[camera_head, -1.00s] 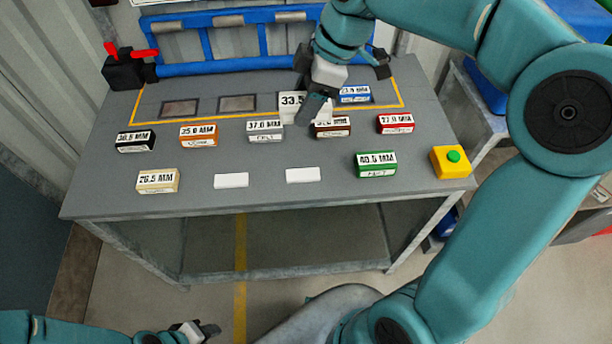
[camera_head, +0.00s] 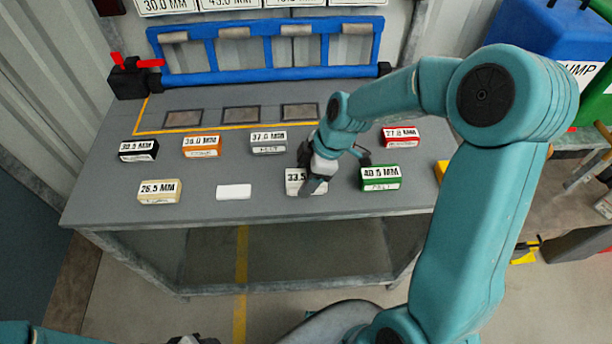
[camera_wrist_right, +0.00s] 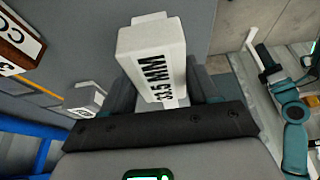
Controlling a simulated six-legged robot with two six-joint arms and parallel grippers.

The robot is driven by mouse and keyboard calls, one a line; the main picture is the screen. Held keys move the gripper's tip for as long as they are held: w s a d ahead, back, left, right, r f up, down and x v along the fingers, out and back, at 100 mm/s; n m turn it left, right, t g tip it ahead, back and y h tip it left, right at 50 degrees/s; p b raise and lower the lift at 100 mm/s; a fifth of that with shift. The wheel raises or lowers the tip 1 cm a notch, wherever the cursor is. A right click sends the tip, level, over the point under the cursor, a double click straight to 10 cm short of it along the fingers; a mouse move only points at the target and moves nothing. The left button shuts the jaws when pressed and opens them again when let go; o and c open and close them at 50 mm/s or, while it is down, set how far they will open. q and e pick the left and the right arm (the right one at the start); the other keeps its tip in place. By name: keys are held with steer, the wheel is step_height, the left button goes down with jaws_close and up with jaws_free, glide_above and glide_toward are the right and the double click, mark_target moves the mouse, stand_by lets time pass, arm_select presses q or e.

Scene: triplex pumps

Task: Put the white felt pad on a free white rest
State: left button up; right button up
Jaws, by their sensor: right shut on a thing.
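The white felt pad (camera_head: 299,185) is a white block marked 33.5 MM, at the front of the grey bench. My right gripper (camera_head: 317,180) is shut on it from above; the pad also shows between the fingers in the right wrist view (camera_wrist_right: 152,55). The pad is over the place of the right-hand white rest, which is hidden beneath it. I cannot tell whether they touch. The other white rest (camera_head: 234,191) is bare, to the left. Only a sliver of my left gripper (camera_head: 190,340) shows at the bottom edge.
The cream 26.5 MM block (camera_head: 160,191) and green 40.5 MM block (camera_head: 380,178) flank the rests. Black (camera_head: 138,150), orange (camera_head: 202,146), grey (camera_head: 268,142) and red (camera_head: 401,137) blocks stand behind. Three dark recesses, one here (camera_head: 240,114), are empty. A blue rack (camera_head: 265,72) stands at the back.

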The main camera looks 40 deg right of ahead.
steer(key=shift+d+f, duration=0.1)
steer(key=shift+f, duration=0.2)
steer(key=shift+f, duration=0.1)
steer(key=o, duration=1.1)
steer(key=shift+c, duration=0.2)
